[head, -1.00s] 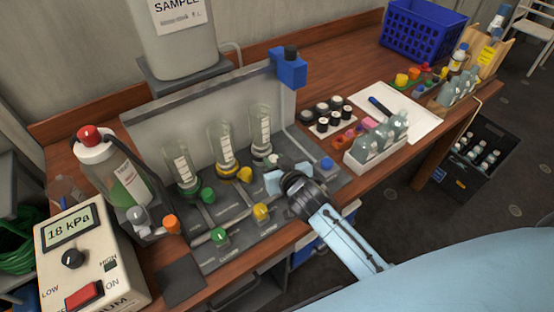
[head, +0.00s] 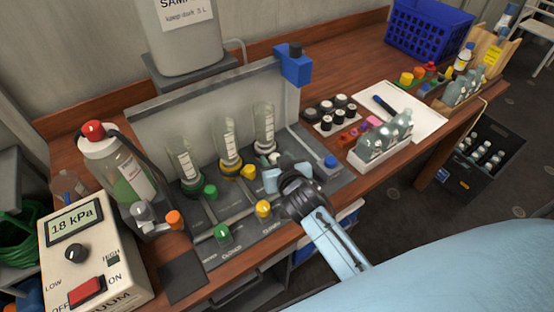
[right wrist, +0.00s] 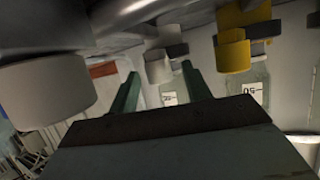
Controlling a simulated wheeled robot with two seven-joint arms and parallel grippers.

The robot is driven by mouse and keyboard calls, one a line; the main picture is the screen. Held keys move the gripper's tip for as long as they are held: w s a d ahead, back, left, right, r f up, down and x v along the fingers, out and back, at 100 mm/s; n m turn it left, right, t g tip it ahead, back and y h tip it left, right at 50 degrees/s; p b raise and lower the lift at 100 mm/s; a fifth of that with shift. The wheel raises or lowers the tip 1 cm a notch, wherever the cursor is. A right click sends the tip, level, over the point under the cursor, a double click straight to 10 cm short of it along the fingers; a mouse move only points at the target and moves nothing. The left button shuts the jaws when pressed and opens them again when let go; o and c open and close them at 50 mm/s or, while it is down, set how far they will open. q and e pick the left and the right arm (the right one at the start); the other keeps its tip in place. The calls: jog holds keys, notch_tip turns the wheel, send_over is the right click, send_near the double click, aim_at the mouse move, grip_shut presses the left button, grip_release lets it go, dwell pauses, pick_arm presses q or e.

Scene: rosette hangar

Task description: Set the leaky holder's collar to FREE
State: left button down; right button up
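Three clear graduated holders stand in a row on the grey manifold (head: 205,255): the green one (head: 187,165), the yellow one (head: 230,145) and the white one (head: 264,125). Beside their bases are a green knob (head: 210,191), a yellow knob (head: 248,172) and a white knob (head: 274,158). I cannot tell which holder leaks or read a collar setting. My right gripper (head: 288,175) is open just in front of the white knob. In the right wrist view its fingers (right wrist: 160,88) are apart, with a pale knob (right wrist: 157,66) beyond them. My left gripper is not in view.
A vacuum unit (head: 95,260) reading 18 kPa stands front left, beside a trap bottle (head: 125,175). Front green (head: 222,232) and yellow (head: 263,208) knobs lie near my gripper. A bottle rack (head: 375,158) stands to the right.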

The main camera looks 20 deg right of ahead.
jog(key=shift+s, duration=0.1)
jog(key=v, duration=1.3)
jog(key=shift+p, duration=0.45)
jog(key=shift+a, duration=0.1)
